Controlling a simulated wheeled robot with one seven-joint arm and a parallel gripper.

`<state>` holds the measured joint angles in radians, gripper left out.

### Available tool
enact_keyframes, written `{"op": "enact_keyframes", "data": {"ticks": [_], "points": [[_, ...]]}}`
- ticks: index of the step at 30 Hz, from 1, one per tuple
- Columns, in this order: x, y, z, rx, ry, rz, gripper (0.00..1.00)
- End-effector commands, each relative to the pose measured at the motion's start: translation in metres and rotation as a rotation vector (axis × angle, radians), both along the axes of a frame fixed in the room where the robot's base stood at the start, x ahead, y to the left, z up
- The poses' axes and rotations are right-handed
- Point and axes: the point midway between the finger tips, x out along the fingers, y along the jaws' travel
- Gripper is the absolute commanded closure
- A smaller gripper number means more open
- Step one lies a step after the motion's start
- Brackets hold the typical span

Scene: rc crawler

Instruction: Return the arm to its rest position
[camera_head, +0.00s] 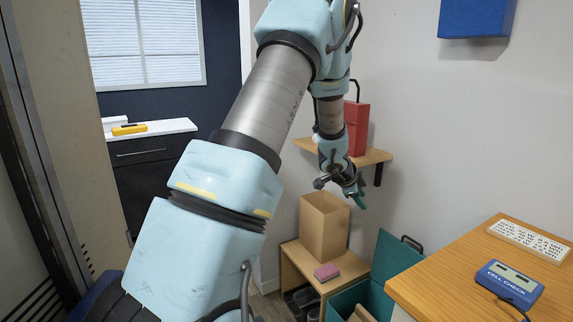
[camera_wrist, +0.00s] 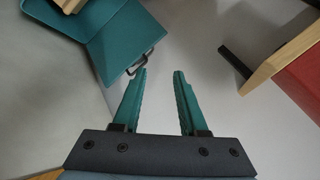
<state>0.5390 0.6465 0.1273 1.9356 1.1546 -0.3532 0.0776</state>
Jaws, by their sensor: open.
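My gripper (camera_head: 345,190) hangs from my bent light-blue arm, in front of the wall and above the open-topped cardboard-brown box in the head view. In the wrist view my gripper (camera_wrist: 160,85) shows two teal fingers spread apart. Nothing is between the fingers. The gripper touches nothing that I can see. The fingertips are small and partly hidden by the wrist in the head view.
A wall shelf (camera_head: 374,157) holding a red object (camera_head: 357,128) is close behind my wrist. A wooden table (camera_head: 450,262) with a blue device (camera_head: 510,284) is at right.

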Motion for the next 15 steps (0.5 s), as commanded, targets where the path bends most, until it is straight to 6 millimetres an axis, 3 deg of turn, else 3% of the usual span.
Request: {"op": "enact_keyframes", "data": {"ticks": [1,4,7,9,12,15], "points": [[0.003,0.034,0.014,-0.009,0.020,0.132,0.58],[-0.007,0.104,0.032,-0.024,0.094,0.427,0.58],[-0.038,0.170,0.042,-0.039,0.194,0.713,0.58],[-0.070,0.210,0.046,-0.051,0.278,0.903,0.58],[-0.124,0.252,0.048,-0.071,0.410,1.149,0.58],[-0.177,0.277,0.048,-0.092,0.538,1.343,0.58]]}}
